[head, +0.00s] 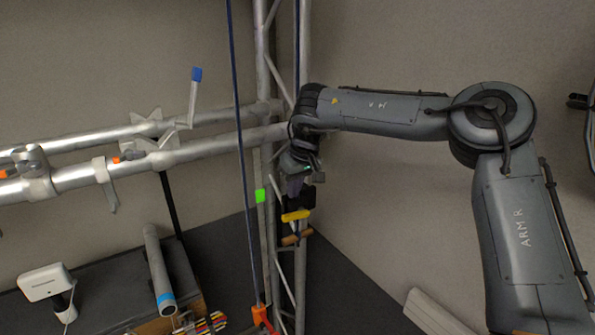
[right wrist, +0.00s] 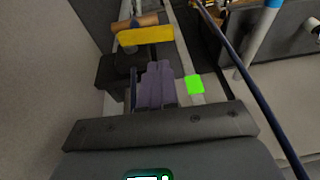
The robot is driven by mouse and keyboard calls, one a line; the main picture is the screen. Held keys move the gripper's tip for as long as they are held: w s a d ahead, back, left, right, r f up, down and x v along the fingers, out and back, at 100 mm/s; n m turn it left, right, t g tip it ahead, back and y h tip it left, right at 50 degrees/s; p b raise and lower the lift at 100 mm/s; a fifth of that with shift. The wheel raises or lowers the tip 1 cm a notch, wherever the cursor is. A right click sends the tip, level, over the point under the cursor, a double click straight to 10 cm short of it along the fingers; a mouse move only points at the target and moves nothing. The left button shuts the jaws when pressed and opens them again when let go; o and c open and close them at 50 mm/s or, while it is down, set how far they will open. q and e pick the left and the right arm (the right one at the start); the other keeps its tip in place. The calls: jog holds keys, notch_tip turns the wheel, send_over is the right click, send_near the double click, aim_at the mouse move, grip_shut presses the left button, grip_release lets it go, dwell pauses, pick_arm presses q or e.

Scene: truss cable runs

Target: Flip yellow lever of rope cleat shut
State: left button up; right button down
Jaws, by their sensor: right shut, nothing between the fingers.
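The yellow lever (head: 296,215) sticks out from the rope cleat on the upright truss, just below my right gripper (head: 295,188). In the right wrist view the yellow lever (right wrist: 146,35) lies crosswise beyond the fingertips, with the black cleat body (right wrist: 112,72) below and left of it. My right gripper (right wrist: 157,70) is shut and empty, its purple-grey fingers together and pointing toward the lever. The fingertips look close to the cleat, but I cannot tell whether they touch it. The arm and fingers partly hide the cleat. My left gripper is not in view.
A brown wooden bar (head: 297,238) sits just below the lever. A dark blue rope (head: 239,100) hangs left of the truss, near a green marker (head: 260,195). Horizontal metal tubes (head: 75,178) run left. An orange piece (head: 261,314) is at the rope's lower end.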

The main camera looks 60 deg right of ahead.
aim_at(289, 214)
jog(key=shift+s+a+p+x, duration=0.15)
jog(key=shift+p+x, duration=0.15)
jog(key=shift+x, duration=0.55)
jog(key=shift+s+a+p+x, duration=0.15)
jog(key=shift+p+x, duration=0.1)
jog(key=shift+x, duration=0.65)
jog(key=shift+s+a+p+x, duration=0.1)
jog(key=shift+p+x, duration=0.2)
jog(key=shift+x, duration=0.55)
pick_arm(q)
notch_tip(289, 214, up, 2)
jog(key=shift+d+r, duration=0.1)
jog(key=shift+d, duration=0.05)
pick_arm(e)
jog(key=shift+f, duration=0.15)
